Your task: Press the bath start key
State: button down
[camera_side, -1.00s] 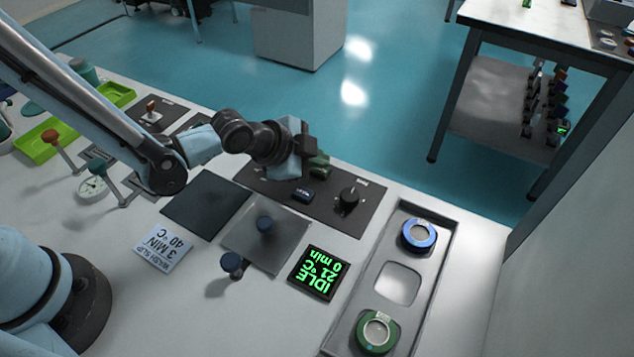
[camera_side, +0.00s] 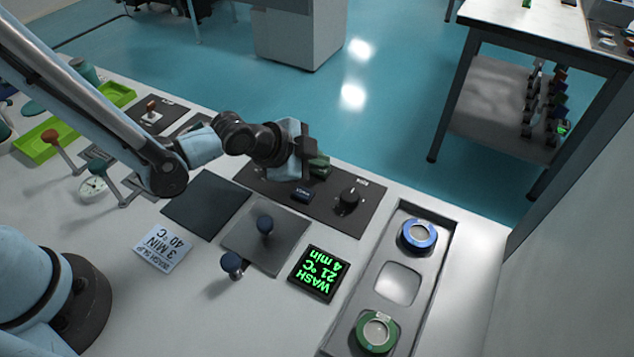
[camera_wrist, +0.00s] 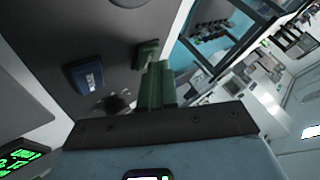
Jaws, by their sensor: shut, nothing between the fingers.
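My gripper (camera_side: 317,161) is shut and empty over the far side of the dark control panel (camera_side: 330,211). Its fingertips are at a green key (camera_side: 320,172), which shows beyond the fingers in the wrist view (camera_wrist: 146,53). I cannot tell whether they touch it. A dark blue key (camera_side: 303,194) with a pale label sits nearer on the panel; it also shows in the wrist view (camera_wrist: 84,75). A black knob (camera_side: 349,198) is to its right. The display (camera_side: 318,273) reads WASH, 21 °C, 4 min in green. The slip (camera_side: 162,247) reads 3 MIN, 40 °C.
A grey tray (camera_side: 374,277) at the right holds a blue ring (camera_side: 418,236) and a green ring (camera_side: 376,332).

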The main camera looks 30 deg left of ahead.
aim_at(316, 172)
jog(key=shift+r, duration=0.7)
jog(key=shift+r, duration=2.5)
jog(key=shift+a, duration=0.1)
jog(key=s+a+r+n+y, duration=0.2)
jog(key=s+a+r+n, duration=0.1)
jog(key=s+a+n, duration=0.4)
jog(key=s+a+r+n+g+y, duration=0.1)
jog(key=s+a+r+n, duration=0.2)
jog(key=a, duration=0.9)
jog(key=s+n, duration=0.3)
jog(key=s, duration=0.1)
jog(key=shift+a+r+n+y, duration=0.15)
jog(key=shift+a+n+y, duration=0.15)
jog(key=shift+n+y, duration=0.1)
